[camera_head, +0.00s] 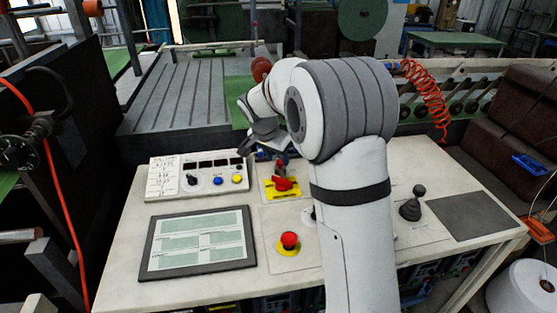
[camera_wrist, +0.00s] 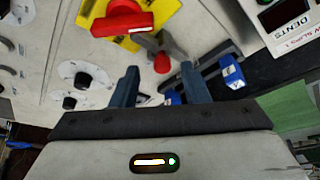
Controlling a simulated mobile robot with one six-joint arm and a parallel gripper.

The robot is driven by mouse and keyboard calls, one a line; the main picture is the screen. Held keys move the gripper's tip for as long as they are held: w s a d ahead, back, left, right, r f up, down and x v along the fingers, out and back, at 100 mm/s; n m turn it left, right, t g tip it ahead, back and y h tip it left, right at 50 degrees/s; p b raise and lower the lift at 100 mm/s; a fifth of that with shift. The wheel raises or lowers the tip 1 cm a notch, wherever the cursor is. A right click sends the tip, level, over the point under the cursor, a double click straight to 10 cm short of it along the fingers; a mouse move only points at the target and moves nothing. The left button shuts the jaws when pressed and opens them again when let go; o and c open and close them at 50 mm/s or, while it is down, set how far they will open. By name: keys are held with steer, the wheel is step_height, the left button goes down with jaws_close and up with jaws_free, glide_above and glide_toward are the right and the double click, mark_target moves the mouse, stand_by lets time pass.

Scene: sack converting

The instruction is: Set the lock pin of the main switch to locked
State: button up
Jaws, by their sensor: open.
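The main switch has a red handle (camera_head: 283,184) on a yellow plate (camera_head: 270,194); in the wrist view the red handle (camera_wrist: 124,22) is at the top. Beside the plate, a short grey lever with a red ball tip (camera_wrist: 162,62), which looks like the lock pin, points toward my gripper. In the head view this red tip (camera_head: 281,161) shows just behind the handle. My gripper (camera_wrist: 160,86) is open, its two fingers either side of the line to the red tip, with nothing seen between them. Contact cannot be told. My arm partly covers the console in the head view.
Near the red tip is a dark bar with blue ends (camera_wrist: 231,75). The console (camera_head: 190,285) also carries a tablet screen (camera_head: 197,242), a red emergency button (camera_head: 289,240), a black joystick (camera_head: 412,205) and a knob panel (camera_head: 200,177) at left. White dials (camera_wrist: 84,76) show in the wrist view.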

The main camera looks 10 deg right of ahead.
steer(key=v, duration=0.5)
steer(key=shift+s+a+r, duration=0.1)
steer(key=shift+r, duration=0.25)
steer(key=shift+s, duration=0.1)
